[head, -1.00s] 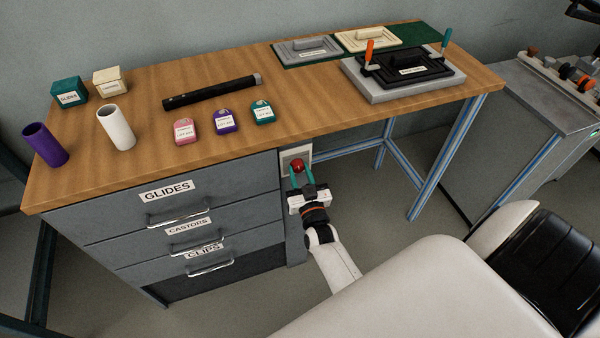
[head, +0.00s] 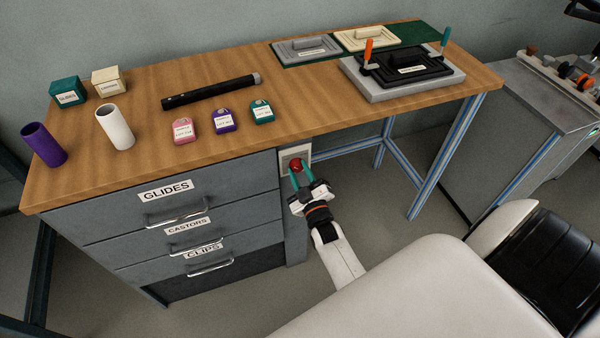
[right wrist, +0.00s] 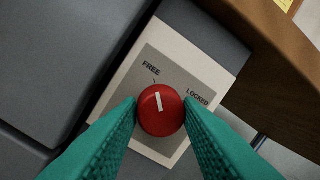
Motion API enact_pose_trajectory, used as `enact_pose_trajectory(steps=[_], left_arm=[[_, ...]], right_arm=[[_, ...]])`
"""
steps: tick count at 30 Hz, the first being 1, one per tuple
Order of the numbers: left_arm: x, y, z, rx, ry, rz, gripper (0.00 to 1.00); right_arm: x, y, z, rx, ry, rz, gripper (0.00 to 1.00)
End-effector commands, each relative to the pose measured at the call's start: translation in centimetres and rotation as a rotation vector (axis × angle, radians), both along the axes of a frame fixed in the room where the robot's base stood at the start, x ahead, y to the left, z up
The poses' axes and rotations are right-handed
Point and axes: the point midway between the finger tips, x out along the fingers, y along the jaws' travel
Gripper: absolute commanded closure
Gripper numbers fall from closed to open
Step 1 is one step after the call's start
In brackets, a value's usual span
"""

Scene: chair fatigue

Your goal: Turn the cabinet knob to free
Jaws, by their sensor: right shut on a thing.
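The red cabinet knob (right wrist: 161,112) sits on a pale plate (right wrist: 120,92) with the words FREE and LOCKED. Its white mark points up and slightly left, toward the small tick below FREE. In the head view the knob (head: 296,164) is on the right side of the cabinet front, under the tabletop. My right gripper (head: 301,175) is at the knob, its teal fingers on either side. In the right wrist view the right gripper (right wrist: 161,115) is shut on the knob. My left gripper is not in view.
The drawers labelled GLIDES (head: 190,197), CASTORS and CLIPS are left of the knob, all closed. The wooden tabletop (head: 120,170) overhangs the knob and holds tubes, boxes, tags and a black press-like fixture (head: 405,68). Open space lies under the table to the right.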

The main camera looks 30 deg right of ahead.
Motion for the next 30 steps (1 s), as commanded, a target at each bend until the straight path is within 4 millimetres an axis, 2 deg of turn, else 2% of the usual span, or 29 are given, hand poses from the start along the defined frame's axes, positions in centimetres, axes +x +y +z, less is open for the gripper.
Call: enact_pose_trajectory(steps=[14,15,18,26,30], left_arm=[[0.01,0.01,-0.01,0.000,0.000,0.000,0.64],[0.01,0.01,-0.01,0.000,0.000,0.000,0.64],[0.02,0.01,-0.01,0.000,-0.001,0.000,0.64],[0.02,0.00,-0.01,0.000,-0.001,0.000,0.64],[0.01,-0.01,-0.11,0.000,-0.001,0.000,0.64]], right_arm=[[-0.09,-0.01,-0.18,-0.013,0.007,0.000,0.90],[-0.09,-0.01,-0.18,-0.013,0.007,0.000,0.61],[-0.08,-0.01,-0.14,-0.012,0.006,0.000,0.46],[-0.07,-0.01,-0.06,-0.012,0.004,0.000,0.46],[-0.99,0.21,-0.31,-0.011,0.005,0.000,0.46]])
